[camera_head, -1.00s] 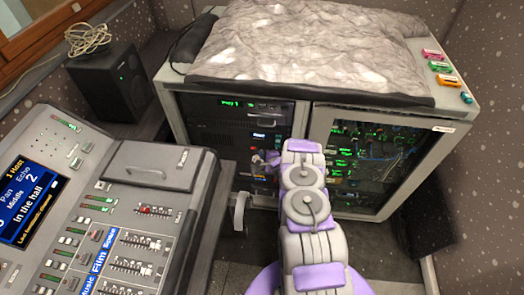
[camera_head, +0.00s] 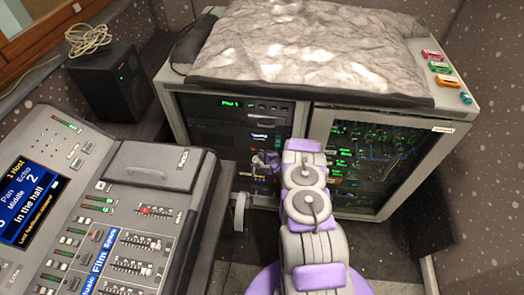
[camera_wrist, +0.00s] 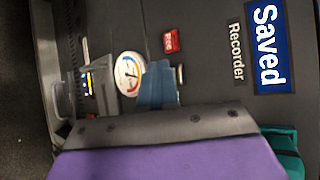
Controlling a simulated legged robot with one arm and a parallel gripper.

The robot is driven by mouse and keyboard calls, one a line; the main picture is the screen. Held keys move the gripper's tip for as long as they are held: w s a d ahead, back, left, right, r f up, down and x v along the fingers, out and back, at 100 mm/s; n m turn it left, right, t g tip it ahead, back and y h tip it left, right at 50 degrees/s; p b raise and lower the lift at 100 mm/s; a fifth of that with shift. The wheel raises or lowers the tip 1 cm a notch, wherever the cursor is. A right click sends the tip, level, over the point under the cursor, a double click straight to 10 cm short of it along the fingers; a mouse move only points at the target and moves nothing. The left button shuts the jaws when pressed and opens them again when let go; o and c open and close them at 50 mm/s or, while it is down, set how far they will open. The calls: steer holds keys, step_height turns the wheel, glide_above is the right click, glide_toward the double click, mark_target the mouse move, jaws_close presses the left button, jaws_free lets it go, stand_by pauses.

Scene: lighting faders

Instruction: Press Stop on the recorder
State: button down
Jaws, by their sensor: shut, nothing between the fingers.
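The recorder (camera_wrist: 215,70) shows sideways in the wrist view as a dark panel with the label "Recorder". Its blue display (camera_wrist: 268,45) reads "Saved". A red button (camera_wrist: 171,40) sits on the panel, and a small pale part (camera_wrist: 180,75) shows beside the fingers. I cannot make out a button marked Stop; it may be hidden behind my fingers. My gripper (camera_wrist: 158,85) is shut and empty, its blue-grey fingertips in front of the panel. I cannot tell whether they touch it. In the head view my gripper (camera_head: 265,161) is at the left bay of the rack.
A round gauge (camera_wrist: 130,73) is beside my fingers on the panel. The rack cabinet (camera_head: 452,117) has a glass door on its right and a crumpled cover (camera_head: 310,50) on top. A mixing desk (camera_head: 175,222) stands at the left, with a black speaker (camera_head: 112,80) behind it.

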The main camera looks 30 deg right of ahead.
steer(key=shift+s, duration=0.1)
steer(key=s+a+p, duration=0.1)
steer(key=s, duration=0.1)
steer(key=s+a, duration=0.2)
steer(key=shift+p, duration=0.35)
stand_by(0.3)
stand_by(0.7)
